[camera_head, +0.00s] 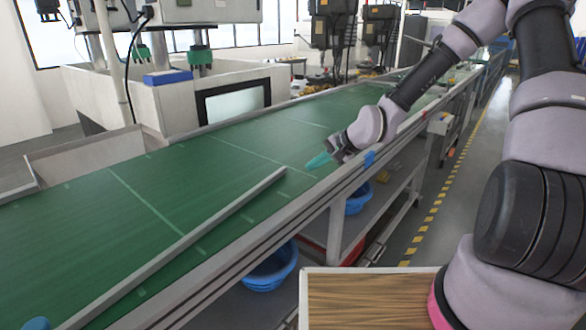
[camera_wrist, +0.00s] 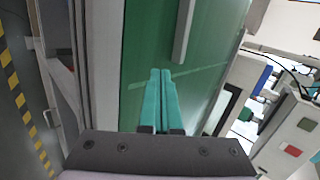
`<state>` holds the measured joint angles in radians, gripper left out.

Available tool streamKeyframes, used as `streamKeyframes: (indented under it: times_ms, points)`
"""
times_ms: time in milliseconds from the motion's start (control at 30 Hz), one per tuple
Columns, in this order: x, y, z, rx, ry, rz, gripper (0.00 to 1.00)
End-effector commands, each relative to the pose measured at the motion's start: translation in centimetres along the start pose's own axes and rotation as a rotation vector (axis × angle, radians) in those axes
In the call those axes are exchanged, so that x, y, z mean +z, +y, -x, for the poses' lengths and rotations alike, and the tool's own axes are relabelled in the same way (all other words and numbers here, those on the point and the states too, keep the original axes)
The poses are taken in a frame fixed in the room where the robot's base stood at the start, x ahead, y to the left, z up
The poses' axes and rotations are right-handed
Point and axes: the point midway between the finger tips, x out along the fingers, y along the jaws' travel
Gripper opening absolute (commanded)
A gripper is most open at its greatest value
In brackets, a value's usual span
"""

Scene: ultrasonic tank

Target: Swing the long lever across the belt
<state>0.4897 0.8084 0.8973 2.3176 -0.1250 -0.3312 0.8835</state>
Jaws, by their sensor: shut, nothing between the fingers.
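The long lever (camera_head: 180,245) is a thin grey bar lying diagonally over the green belt (camera_head: 120,190). Its far end is near the middle of the head view, and its near end reaches the bottom left. My gripper (camera_head: 318,161) is over the belt by the right rail, to the right of the lever's far end and apart from it. Its teal fingers are shut and empty. In the wrist view the shut fingertips (camera_wrist: 160,73) point along the belt, and the lever's end (camera_wrist: 181,45) shows ahead and slightly right of them.
A metal rail (camera_head: 250,245) edges the belt, with a small blue piece (camera_head: 370,159) on it. Blue bins (camera_head: 270,266) sit on the shelf below. A white machine (camera_head: 190,100) stands behind the belt. A wooden top (camera_head: 370,300) is at the front.

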Motion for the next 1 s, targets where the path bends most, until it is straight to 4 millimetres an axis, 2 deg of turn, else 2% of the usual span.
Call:
streamKeyframes:
  times_ms: [33, 200, 400, 600, 1000]
  points:
    - [0.2, 0.0, -1.2, 0.001, -0.005, 0.000, 0.00]
    - [0.2, 0.0, -4.6, 0.001, -0.004, 0.002, 0.00]
    - [0.1, -1.9, -6.7, 0.001, -0.001, 0.002, 0.00]
    - [0.0, -2.6, -7.4, 0.001, 0.000, 0.001, 0.00]
    - [0.0, -2.9, -7.7, 0.001, -0.002, 0.002, 0.00]
